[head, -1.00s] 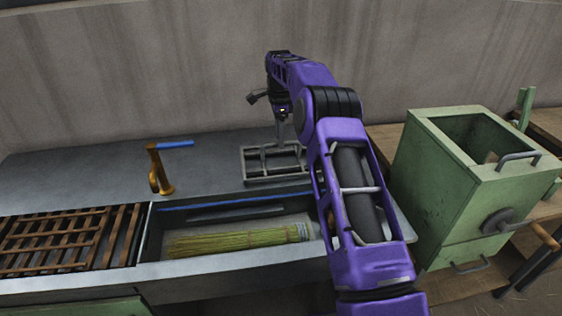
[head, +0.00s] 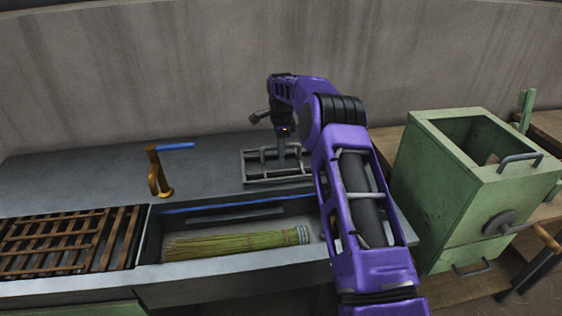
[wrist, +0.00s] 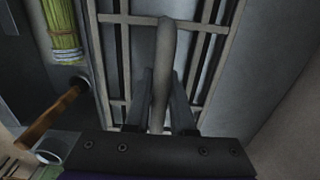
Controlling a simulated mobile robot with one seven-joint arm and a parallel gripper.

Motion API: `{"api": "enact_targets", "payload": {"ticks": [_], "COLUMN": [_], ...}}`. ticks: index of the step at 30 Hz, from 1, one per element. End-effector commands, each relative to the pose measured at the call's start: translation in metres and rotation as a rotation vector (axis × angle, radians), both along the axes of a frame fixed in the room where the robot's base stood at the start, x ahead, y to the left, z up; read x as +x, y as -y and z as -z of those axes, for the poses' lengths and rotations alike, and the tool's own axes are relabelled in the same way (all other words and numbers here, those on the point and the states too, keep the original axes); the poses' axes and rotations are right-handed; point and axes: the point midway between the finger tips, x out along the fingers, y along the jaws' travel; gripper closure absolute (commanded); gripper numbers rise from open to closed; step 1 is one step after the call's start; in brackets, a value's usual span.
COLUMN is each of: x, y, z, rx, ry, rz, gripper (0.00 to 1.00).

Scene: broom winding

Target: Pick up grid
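The grid (head: 270,181) is a grey metal frame with crossbars and a raised handle. It lies on the grey counter behind the sunken tray, and its bars also show in the wrist view (wrist: 118,18). My gripper (head: 281,160) is pointed down over the grid. In the wrist view, the fingers of my gripper (wrist: 162,78) stand on either side of the grid's upright handle (wrist: 165,45). A small gap seems to show between the fingers and the handle. My arm hides part of the grid's right side in the head view.
A straw broom (head: 230,242) lies in the sunken tray (head: 210,208) in front. A rust-brown grate (head: 60,242) is at left. An orange-brown stand with a blue bar (head: 157,172) is on the counter. A green metal box (head: 430,190) stands at right.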

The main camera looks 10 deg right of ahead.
Motion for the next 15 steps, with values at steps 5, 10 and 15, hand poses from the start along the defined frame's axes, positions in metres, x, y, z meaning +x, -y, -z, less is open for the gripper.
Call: {"api": "enact_targets", "payload": {"ticks": [5, 10, 15], "x": [0.0, 0.0, 0.0], "y": [0.0, 0.0, 0.0], "z": [-0.0002, -0.0003, -0.0003], "rx": [0.0, 0.0, 0.0], "ry": [0.0, 0.0, 0.0], "rz": [0.0, 0.0, 0.0], "gripper": [1.0, 1.0, 1.0]}}
